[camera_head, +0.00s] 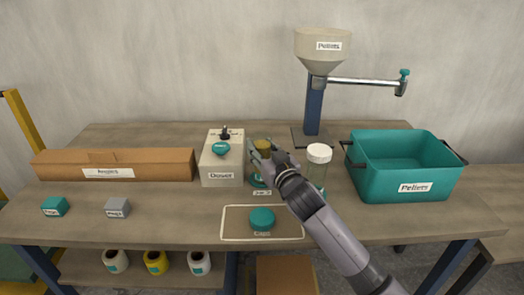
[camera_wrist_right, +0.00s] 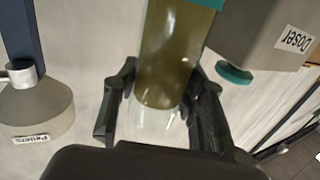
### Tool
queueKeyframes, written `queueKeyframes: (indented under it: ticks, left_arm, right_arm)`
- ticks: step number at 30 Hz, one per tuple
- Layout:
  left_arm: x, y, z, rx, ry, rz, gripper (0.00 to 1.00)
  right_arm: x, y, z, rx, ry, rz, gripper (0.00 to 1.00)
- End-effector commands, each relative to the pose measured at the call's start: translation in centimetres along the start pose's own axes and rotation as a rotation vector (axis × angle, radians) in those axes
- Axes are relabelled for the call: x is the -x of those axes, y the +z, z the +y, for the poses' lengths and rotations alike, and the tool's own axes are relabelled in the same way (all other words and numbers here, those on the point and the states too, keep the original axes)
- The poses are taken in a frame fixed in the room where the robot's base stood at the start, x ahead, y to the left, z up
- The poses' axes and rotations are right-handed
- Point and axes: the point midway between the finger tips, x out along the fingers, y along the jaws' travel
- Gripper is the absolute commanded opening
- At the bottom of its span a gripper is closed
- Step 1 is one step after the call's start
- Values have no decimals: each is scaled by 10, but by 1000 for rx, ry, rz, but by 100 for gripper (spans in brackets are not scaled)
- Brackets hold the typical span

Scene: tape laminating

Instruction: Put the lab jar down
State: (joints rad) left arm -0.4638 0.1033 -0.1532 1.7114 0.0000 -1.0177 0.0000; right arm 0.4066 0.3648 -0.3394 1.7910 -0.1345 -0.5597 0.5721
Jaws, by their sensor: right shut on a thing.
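My right gripper (camera_head: 266,160) is shut on the lab jar (camera_head: 262,145), just right of the doser. The jar is clear glass with olive-brown contents, and my fingers hide much of it. In the right wrist view the jar (camera_wrist_right: 166,55) stands between the two fingers of the gripper (camera_wrist_right: 162,85), with a teal patch at its top edge. A small label (camera_head: 262,193) shows just below the jar. I cannot tell whether the jar's base touches the table. My left gripper is not in view.
The grey doser (camera_head: 222,165) stands close on the left. A second clear jar with a white lid (camera_head: 319,153) is close on the right. A teal cap (camera_head: 262,217) lies on the outlined mat (camera_head: 232,230) in front. A teal bin (camera_head: 405,180) and the pellet hopper (camera_head: 318,62) are further right.

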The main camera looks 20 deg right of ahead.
Motion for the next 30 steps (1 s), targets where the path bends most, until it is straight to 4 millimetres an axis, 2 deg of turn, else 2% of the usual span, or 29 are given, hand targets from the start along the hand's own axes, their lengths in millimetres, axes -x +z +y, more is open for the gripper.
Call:
queueKeyframes:
  ticks: [11,12,20,30]
  left_arm:
    - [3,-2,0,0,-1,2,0]
    - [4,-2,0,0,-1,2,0]
    - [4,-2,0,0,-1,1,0]
    - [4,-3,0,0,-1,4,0]
  right_arm:
    - [0,3,0,0,-1,3,2]
    - [0,3,0,0,0,1,41]
    - [0,3,0,0,0,1,58]
    - [0,1,0,1,0,2,59]
